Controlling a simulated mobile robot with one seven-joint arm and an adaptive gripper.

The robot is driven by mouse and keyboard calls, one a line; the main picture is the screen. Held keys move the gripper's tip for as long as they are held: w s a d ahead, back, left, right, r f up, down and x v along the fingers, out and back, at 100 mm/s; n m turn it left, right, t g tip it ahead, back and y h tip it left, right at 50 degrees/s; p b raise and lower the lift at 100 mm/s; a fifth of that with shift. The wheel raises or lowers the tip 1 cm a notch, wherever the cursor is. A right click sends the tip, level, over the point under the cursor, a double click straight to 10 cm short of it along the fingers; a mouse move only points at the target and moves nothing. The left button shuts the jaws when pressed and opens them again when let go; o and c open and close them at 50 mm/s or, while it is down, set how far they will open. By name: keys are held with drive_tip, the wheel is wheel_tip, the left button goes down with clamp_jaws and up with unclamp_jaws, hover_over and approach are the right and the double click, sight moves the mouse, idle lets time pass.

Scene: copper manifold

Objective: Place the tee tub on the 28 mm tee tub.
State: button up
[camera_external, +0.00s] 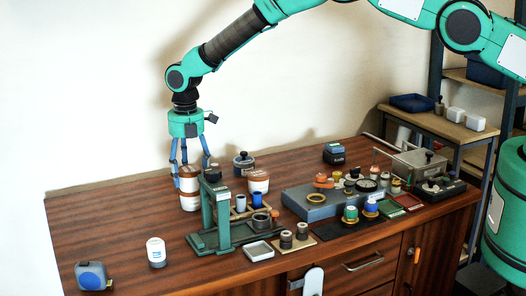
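A column of white and brown tub shapes (189,199) stands at the left of the middle of the table. It looks like one tub on another, but the seam and labels are too small to read. My gripper (190,169) points down over its top, its blue fingers spread wide to either side and looking apart from the tub. Which tub is the 28 mm tee tub cannot be read.
A green press-like stand (222,212) is close right of the column. A dark lidded pot (243,163) stands behind. A white jar (156,252) and blue-grey tape measure (92,275) are at front left. A grey case (315,203) and small parts crowd the right. The left table is mostly clear.

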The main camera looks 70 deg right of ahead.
sight(189, 169)
drive_tip(key=shift+r, duration=0.15)
wheel_tip(189, 169, up, 12)
drive_tip(key=p, duration=0.1)
idle(0.9)
drive_tip(key=shift+r, duration=0.1)
idle(0.4)
